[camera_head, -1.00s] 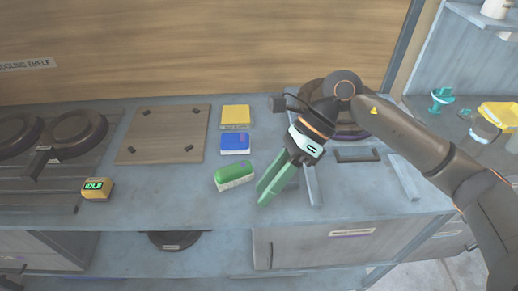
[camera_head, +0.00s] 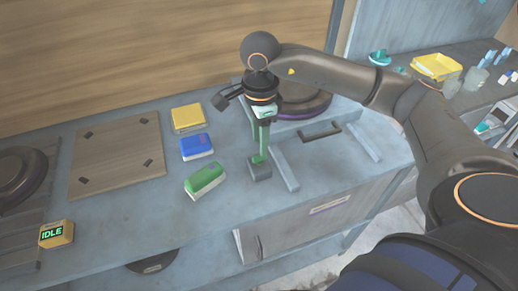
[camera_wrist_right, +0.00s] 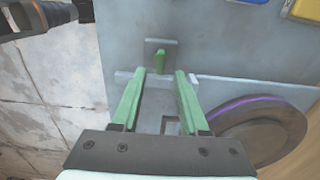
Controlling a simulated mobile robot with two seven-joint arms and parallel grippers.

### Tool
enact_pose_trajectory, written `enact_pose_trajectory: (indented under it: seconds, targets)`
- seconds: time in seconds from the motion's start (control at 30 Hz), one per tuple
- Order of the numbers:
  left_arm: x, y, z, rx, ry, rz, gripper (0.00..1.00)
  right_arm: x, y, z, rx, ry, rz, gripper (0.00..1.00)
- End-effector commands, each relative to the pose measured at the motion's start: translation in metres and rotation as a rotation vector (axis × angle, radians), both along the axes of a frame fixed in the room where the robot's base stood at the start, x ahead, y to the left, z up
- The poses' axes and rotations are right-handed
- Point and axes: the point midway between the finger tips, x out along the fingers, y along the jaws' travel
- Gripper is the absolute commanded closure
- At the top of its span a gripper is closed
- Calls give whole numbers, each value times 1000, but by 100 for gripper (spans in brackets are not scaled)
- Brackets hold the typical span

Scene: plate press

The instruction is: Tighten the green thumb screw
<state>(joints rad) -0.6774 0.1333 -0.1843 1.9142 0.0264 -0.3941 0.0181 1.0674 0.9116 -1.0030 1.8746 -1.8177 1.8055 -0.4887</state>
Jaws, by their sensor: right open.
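The green thumb screw (camera_wrist_right: 160,60) stands up from a small grey block (camera_wrist_right: 150,47) in the right wrist view. In the head view the grey block (camera_head: 260,173) sits near the bench's front edge, and my gripper largely hides the screw. My right gripper (camera_head: 258,157) points down over the block with its green fingers. In the right wrist view its fingers (camera_wrist_right: 160,73) are open and empty, one on each side of the screw's line. The screw appears just beyond the fingertips; I cannot tell the exact height gap. My left gripper is out of view.
A round dark plate with a purple ring (camera_head: 300,101) stands behind, and grey rails (camera_head: 284,170) lie beside the block. Green (camera_head: 205,179), blue (camera_head: 196,147) and yellow (camera_head: 188,118) blocks lie to the left. An IDLE display box (camera_head: 56,234) is at the far left.

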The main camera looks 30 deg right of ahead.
Motion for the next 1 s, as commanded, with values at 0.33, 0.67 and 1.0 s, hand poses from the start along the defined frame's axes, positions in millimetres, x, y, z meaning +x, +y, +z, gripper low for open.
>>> enact_pose_trajectory:
  seconds: [0.33,0.67,1.0]
  targets:
    - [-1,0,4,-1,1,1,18,0,0,-44,1,1,-1,56]
    - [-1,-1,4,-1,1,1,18,0,0,-47,2,0,0,56]
    - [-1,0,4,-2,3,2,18,0,0,-47,2,0,-1,94]
